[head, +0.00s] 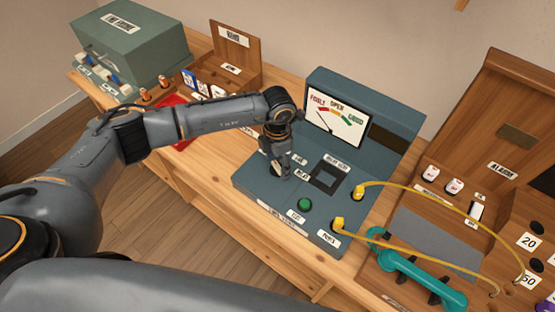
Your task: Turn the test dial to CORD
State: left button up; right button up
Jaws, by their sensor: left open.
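The blue-grey tester box (262,196) stands on the wooden bench, with a meter (337,115) upright at its back. My left gripper (285,175) points down at the left part of the tester's top face, where small labels (301,175) stand beside it. It is open, but its fingers look narrow from here and the gap is hard to see. The test dial is mostly hidden behind or under the gripper, so I cannot tell its setting or whether the fingers touch it. The CORD label cannot be read. My right gripper is not in view.
A green button (305,204) and a dark square recess (327,179) lie right of the gripper. A yellow cord (440,204) runs from the tester to the wooden panel at right. A teal handset (420,276) lies in front. A green-grey box (130,40) stands far left.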

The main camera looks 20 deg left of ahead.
pick_arm(q)
jog(key=shift+f, duration=0.15)
jog(key=c, duration=1.1)
jog(key=shift+f+m+b, duration=0.1)
jog(key=shift+m+b, duration=0.2)
jog(key=shift+b, duration=0.3)
jog(key=shift+c, duration=0.2)
jog(key=m+b, duration=0.5)
jog(key=b, duration=0.2)
jog(key=shift+f+m+b, duration=0.1)
jog(key=shift+m+b, duration=0.3)
jog(key=shift+r+m+b, duration=0.25)
jog(key=shift+m+b, duration=0.95)
jog(key=shift+b, duration=0.1)
jog(key=o, duration=1.1)
jog(key=shift+o, duration=0.2)
